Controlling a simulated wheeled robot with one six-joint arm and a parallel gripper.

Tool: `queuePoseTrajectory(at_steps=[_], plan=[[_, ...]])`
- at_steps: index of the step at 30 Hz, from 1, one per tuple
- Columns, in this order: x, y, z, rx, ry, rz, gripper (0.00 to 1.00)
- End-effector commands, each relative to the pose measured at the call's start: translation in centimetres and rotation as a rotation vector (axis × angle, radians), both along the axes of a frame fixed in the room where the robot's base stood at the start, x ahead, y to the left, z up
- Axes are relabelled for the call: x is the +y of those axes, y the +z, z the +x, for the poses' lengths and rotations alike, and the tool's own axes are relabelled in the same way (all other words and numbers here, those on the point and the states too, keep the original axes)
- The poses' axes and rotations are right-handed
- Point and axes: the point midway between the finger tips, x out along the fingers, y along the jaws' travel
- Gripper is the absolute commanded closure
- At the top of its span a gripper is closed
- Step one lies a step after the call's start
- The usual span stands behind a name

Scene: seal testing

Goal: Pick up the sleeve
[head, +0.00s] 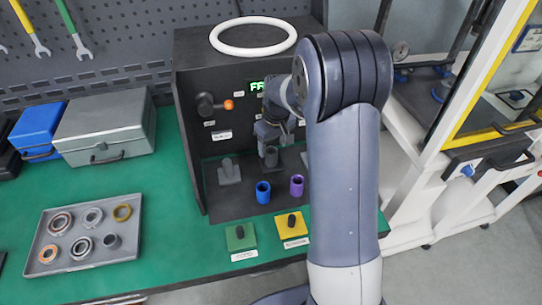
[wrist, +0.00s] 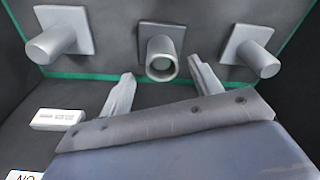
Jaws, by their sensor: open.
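In the wrist view, a grey hollow sleeve (wrist: 161,58) stands on the middle one of three square-based stands, its open end facing the camera. It also shows in the head view as a dark grey tube (head: 271,157) inside the black test box. My gripper (wrist: 162,70) is open and empty. Its two fingers are apart, one on each side of the sleeve's line, with their tips near its open end. I cannot tell how deep the tips are. In the head view my arm hides part of the box's right side.
Left and right posts (wrist: 55,40) (wrist: 256,57) flank the middle stand closely. Blue (head: 263,192) and purple (head: 297,186) cups stand in front. A grey tray (head: 60,269) with several rings is at left.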

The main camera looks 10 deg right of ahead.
Motion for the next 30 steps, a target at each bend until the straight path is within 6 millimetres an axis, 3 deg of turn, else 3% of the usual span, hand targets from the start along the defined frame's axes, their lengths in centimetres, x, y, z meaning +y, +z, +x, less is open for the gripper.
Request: queuePoseTrajectory(at_steps=[12, 21, 30], plan=[[0.5, -4.8, 0.4, 0.002, 0.000, 0.000, 0.40], [0.5, -5.4, 0.5, -0.002, 0.000, 0.000, 0.40], [0.5, -5.4, 0.5, -0.002, 0.000, 0.000, 0.63]])
